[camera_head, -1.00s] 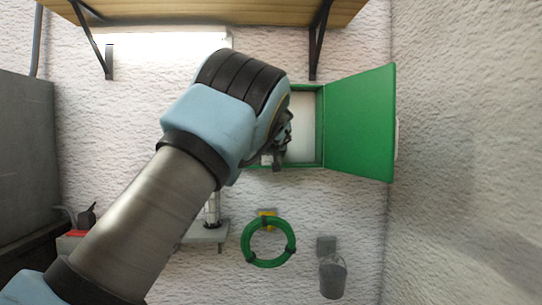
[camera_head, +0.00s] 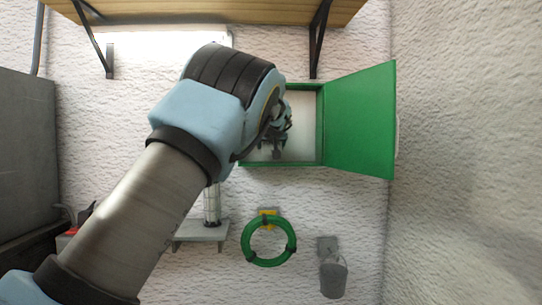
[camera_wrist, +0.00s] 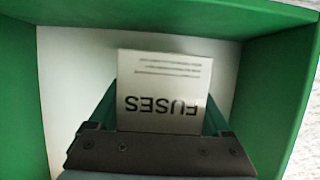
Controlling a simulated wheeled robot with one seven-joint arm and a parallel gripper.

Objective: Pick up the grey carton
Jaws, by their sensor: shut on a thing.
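The carton (camera_wrist: 165,85) is a pale grey box with "FUSES" printed on it, upside down in the wrist view. My gripper (camera_wrist: 160,118) is shut on it, one finger at each side. They are in front of the white back of an open green wall cabinet (camera_wrist: 280,80). In the head view my gripper (camera_head: 277,138) is at the mouth of the cabinet (camera_head: 322,125), and my wrist covers its left part. I cannot make out the carton there, nor tell whether it touches the cabinet.
The green cabinet door (camera_head: 360,122) stands open to the right. A wooden shelf (camera_head: 200,12) on black brackets is above. Below are a small grey shelf (camera_head: 203,232), a green ring (camera_head: 247,250) on a yellow hook and a grey bucket (camera_head: 333,278). A grey cabinet (camera_head: 28,150) stands left.

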